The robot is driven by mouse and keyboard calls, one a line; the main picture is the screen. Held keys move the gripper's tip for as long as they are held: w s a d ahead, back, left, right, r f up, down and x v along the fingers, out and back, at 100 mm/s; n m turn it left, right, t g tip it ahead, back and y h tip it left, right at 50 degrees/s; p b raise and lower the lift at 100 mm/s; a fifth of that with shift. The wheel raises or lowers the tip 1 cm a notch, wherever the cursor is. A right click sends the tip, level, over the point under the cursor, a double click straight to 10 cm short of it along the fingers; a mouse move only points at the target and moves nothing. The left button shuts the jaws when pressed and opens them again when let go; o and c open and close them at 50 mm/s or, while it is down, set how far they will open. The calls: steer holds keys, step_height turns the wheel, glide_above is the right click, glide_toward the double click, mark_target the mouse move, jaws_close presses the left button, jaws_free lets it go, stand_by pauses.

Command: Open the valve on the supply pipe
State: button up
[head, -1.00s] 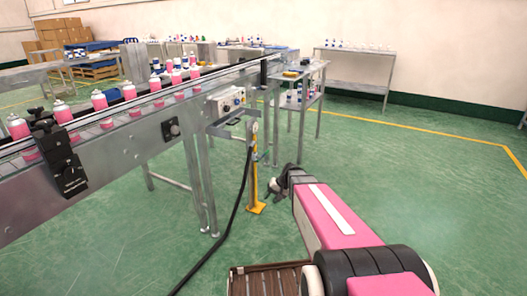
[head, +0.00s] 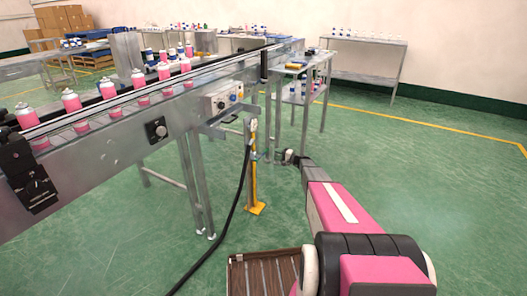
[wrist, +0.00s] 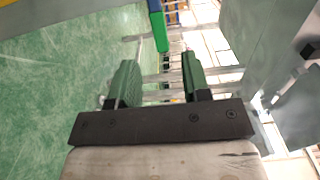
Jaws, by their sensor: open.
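The supply pipe stands on a yellow post (head: 254,190) beside the conveyor, with a round gauge (head: 253,125) on top and a black hose (head: 237,195) running down. A small teal valve part (head: 255,156) shows partway up the post. My gripper (head: 284,156) is just right of the post at about that height, apart from it. In the wrist view, my two green fingers are open and empty. A blue and green bar (wrist: 160,32), probably the valve handle, lies beyond the fingertips, across the gap between them.
The conveyor (head: 110,145) with pink cans runs along the left, with a control box (head: 222,102) on its side. A metal shelf table (head: 300,85) stands behind the post. The green floor to the right is clear.

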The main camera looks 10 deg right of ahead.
mark_target(267, 151)
steer(key=x, duration=1)
jaws_close()
